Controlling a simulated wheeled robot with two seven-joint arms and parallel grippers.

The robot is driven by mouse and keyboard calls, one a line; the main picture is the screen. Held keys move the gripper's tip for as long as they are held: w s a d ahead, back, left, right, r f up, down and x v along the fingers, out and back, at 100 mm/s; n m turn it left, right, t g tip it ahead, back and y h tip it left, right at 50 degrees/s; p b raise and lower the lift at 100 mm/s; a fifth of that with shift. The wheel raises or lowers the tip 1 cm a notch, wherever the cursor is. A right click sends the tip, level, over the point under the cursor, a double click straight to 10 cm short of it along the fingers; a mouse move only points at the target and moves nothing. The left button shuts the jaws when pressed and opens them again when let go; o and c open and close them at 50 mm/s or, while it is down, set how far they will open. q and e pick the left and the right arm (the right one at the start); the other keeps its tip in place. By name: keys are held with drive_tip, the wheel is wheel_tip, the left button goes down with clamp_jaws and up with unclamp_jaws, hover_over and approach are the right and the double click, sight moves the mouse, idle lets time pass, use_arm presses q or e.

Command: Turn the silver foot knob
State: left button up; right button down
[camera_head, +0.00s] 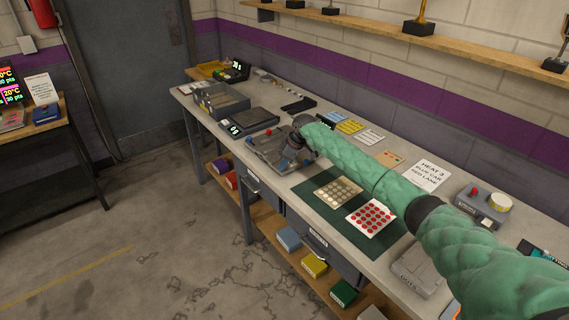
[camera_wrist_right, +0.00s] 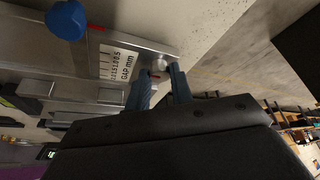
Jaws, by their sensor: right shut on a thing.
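The silver foot knob (camera_wrist_right: 157,66) is a small pale metal knob at the edge of a metal fixture, by a white "GAP mm" scale (camera_wrist_right: 118,65). My right gripper (camera_wrist_right: 163,76) has its two dark blue-grey fingers at either side of the knob and is shut on it. In the head view the right gripper (camera_head: 290,162) reaches down at the near edge of the fixture (camera_head: 262,152), and the knob is hidden there. The fixture also carries a blue knob (camera_wrist_right: 66,20). My left gripper is in neither view.
The fixture sits on a long grey bench. A black scale (camera_head: 247,122) and a grey open bin (camera_head: 220,99) stand to its left. A green mat (camera_head: 340,222) with a token sheet and a red-dotted card lies to its right. A purple-striped wall runs behind.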

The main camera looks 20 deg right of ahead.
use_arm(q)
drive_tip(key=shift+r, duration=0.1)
use_arm(e)
drive_tip(key=shift+m+p, duration=0.35)
drive_tip(key=shift+m, duration=0.05)
drive_tip(key=m+p, duration=0.1)
drive_tip(key=m, duration=0.1)
drive_tip(key=m+t+h+p, duration=0.1)
drive_tip(key=shift+s+a+r+m+p, duration=0.15)
drive_tip(key=shift+m+p, duration=0.25)
drive_tip(key=m+h+p, duration=0.1)
drive_tip(key=m, duration=0.1)
drive_tip(key=m+h+p, duration=0.1)
drive_tip(key=m+p, duration=0.2)
drive_tip(key=m, duration=0.1)
drive_tip(key=shift+a+m+t+h, duration=0.25)
drive_tip(key=shift+m+t+h, duration=0.15)
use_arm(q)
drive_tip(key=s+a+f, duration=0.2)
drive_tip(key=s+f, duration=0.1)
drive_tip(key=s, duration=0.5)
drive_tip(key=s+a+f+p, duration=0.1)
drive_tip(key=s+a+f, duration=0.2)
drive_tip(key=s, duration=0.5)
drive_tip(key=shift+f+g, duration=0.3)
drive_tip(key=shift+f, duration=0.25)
use_arm(e)
drive_tip(key=shift+m+h, duration=0.4)
drive_tip(key=shift+m, duration=0.7)
